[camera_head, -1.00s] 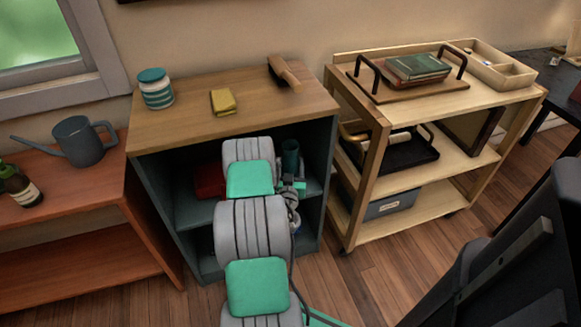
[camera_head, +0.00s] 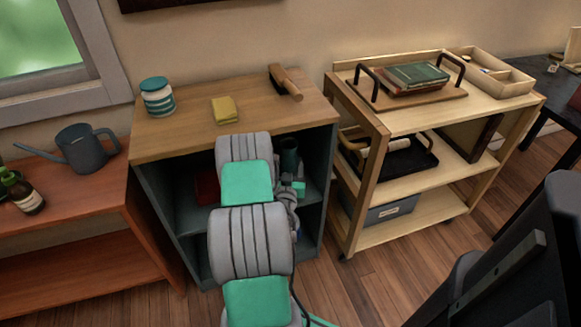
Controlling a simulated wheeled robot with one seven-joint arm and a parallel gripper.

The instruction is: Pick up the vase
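A dark teal, upright cylinder (camera_head: 289,157), which looks like the vase, stands inside the dark blue open cabinet (camera_head: 160,205), at the right of its upper compartment. Its lower part is hidden by my arm. My arm reaches forward into the cabinet opening and covers much of its middle. A small grey and teal part of my arm's end shows just below the cylinder. The fingers cannot be made out, so I cannot tell whether they touch the cylinder.
A red object (camera_head: 206,188) sits in the cabinet, left of my arm. A striped jar (camera_head: 158,98), yellow cloth (camera_head: 225,109) and brush (camera_head: 286,82) lie on the wooden top. A wooden cart (camera_head: 372,190) stands close at right; a reddish shelf with a watering can (camera_head: 86,148) stands at left.

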